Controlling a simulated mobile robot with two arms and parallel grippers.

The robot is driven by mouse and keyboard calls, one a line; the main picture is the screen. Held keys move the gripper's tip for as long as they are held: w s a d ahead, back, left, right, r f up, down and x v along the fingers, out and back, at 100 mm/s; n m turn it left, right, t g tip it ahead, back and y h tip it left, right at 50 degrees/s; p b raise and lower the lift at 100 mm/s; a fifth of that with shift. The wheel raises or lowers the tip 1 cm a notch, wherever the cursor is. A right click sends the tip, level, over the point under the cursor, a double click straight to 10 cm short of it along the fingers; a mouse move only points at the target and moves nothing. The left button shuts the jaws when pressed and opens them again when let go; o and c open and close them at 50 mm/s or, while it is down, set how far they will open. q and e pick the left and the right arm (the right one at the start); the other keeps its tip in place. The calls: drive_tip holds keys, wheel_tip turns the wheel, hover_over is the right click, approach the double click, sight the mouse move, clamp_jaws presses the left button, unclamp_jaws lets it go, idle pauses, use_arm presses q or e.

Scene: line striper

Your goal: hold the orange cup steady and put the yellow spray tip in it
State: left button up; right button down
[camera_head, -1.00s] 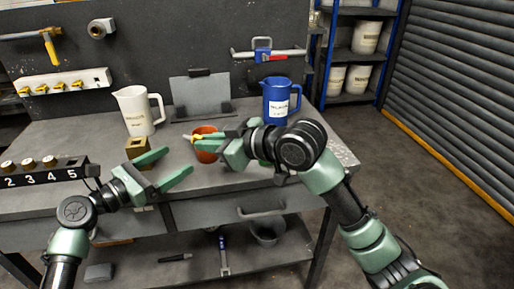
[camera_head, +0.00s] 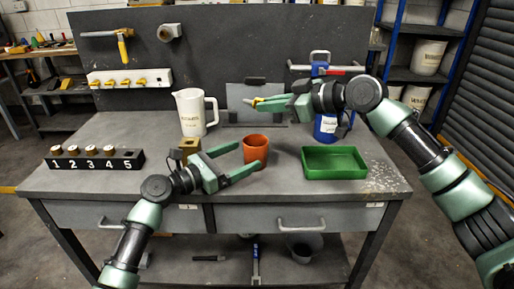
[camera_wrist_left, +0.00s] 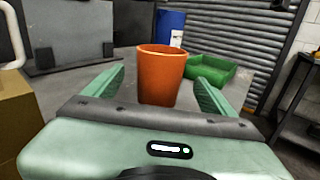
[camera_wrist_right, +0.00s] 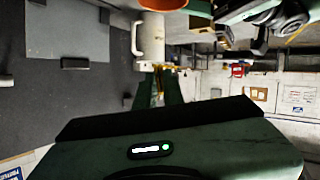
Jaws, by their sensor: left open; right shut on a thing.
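The orange cup (camera_head: 255,149) stands upright on the bench. My left gripper (camera_head: 246,157) is open, its fingers pointing at the cup from the left. In the left wrist view the cup (camera_wrist_left: 160,78) shows between and just beyond the two open fingers; I cannot tell whether they touch it. My right gripper (camera_head: 268,103) is shut on the yellow spray tip (camera_head: 257,101) and holds it above the bench, higher than the cup and behind it in the picture. In the right wrist view the tip (camera_wrist_right: 158,90) is small and dark between the fingers.
A green tray (camera_head: 335,174) lies right of the cup. A white pitcher (camera_head: 192,115), a brown block (camera_head: 189,146) and a numbered rack (camera_head: 95,164) are on the left. More yellow tips (camera_head: 124,82) hang on a wall strip.

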sight(257, 150)
use_arm(q)
drive_tip(key=x, duration=0.5)
drive_tip(key=shift+w+d, duration=0.3)
drive_tip(key=shift+c, duration=0.4)
